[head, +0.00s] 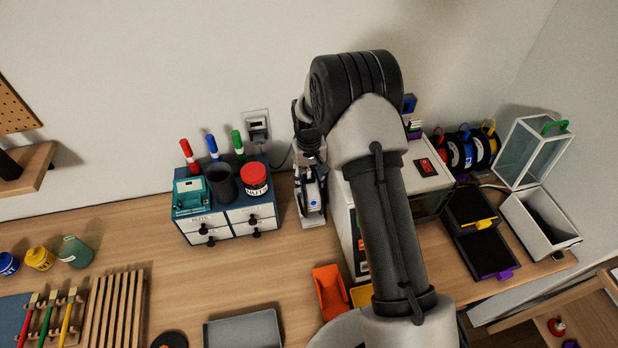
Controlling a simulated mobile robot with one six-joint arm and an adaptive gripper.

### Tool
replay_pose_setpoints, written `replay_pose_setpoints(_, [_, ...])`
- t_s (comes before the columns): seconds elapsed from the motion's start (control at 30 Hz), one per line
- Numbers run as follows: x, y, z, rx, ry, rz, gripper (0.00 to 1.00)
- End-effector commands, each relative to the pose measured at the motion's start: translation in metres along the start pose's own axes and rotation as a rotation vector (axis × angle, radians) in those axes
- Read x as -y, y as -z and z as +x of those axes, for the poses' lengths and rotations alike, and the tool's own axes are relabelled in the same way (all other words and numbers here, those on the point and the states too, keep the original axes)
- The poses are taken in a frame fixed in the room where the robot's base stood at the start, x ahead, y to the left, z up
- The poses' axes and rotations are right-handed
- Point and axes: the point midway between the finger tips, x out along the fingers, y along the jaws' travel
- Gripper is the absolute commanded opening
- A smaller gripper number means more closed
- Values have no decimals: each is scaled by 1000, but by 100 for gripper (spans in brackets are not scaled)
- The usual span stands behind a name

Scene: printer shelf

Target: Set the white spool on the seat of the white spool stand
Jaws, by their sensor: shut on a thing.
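My gripper (312,208) points down at the back of the bench, between the drawer box and the printer. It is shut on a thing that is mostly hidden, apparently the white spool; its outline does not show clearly. A small pale plate (314,223) shows just below the fingertips. It may be part of the white spool stand, but I cannot tell, nor whether the held thing touches it. My arm covers much of the area to the right of the gripper.
The drawer box (228,219) with markers, cup and red jar stands close left. The printer (428,185) is close right, partly behind my arm. An orange bin (330,291) lies in front. Coloured spools (467,151) stand back right.

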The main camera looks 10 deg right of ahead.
Motion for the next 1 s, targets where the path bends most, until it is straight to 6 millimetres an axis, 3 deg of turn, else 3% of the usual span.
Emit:
replay_pose_setpoints(0.37, [0,1,8,-2,0,0,0])
replay_pose_setpoints(0.4, [0,1,7,-2,0,0,45])
replay_pose_setpoints(0.7, [0,0,7,-1,0,0,65])
replay_pose_setpoints(1.0, [0,-1,8,2,0,0,66])
